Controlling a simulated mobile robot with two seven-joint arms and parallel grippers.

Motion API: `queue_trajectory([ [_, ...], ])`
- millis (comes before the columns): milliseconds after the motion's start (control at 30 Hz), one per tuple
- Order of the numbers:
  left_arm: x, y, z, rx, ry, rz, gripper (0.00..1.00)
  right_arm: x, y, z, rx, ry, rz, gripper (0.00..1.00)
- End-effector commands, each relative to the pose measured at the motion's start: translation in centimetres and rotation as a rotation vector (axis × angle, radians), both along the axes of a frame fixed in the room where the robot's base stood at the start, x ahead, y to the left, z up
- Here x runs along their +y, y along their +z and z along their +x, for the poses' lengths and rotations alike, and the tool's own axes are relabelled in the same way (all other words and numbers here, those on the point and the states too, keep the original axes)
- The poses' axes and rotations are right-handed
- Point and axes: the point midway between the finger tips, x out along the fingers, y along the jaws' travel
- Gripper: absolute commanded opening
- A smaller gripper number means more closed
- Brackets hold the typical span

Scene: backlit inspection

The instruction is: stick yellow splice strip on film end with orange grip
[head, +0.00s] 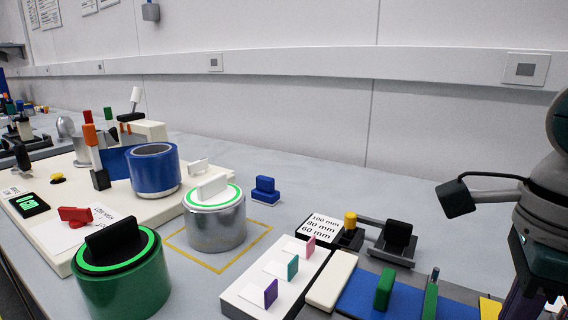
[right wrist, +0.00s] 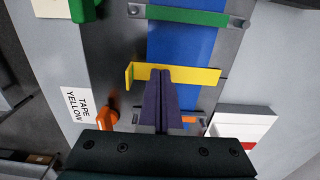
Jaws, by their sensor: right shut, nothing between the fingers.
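The yellow splice strip (right wrist: 195,76) lies crosswise over the blue film (right wrist: 183,45) in the right wrist view, its left end sticking out past the film with an upright tab. In the head view the strip (head: 490,308) is partly cut off at the lower edge, by the blue film (head: 352,296). An orange grip (right wrist: 107,118) sits below left of the strip, and another orange piece (right wrist: 188,119) shows behind my fingers. My right gripper (right wrist: 161,73) is shut and empty, its dark fingertips over the middle of the strip; contact cannot be told. My left gripper is not in view.
A green bar (right wrist: 190,16) crosses the film above the strip. A "YELLOW TAPE" label (right wrist: 76,108) lies at left. In the head view, a white block with coloured tabs (head: 258,280), a silver can (head: 214,222) and a green can (head: 122,285) stand left of the film.

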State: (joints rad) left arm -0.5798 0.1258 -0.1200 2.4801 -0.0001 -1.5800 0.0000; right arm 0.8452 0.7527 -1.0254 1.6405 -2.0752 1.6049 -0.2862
Motion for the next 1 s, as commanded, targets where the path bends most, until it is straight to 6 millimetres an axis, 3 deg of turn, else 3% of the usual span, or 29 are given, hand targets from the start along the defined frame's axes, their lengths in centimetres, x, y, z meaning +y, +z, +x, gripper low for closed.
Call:
queue_trajectory([
  [367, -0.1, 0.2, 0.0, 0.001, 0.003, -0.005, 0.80, 0.0, 0.2, 0.0, 0.000, -0.001, 0.000, 0.00],
  [800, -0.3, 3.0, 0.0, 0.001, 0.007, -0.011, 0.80, 0.0, 3.8, 0.0, 0.000, 0.000, 0.000, 0.00],
  [1000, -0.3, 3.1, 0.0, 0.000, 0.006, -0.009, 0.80, 0.0, 4.1, 0.0, 0.000, 0.000, 0.000, 0.00],
])
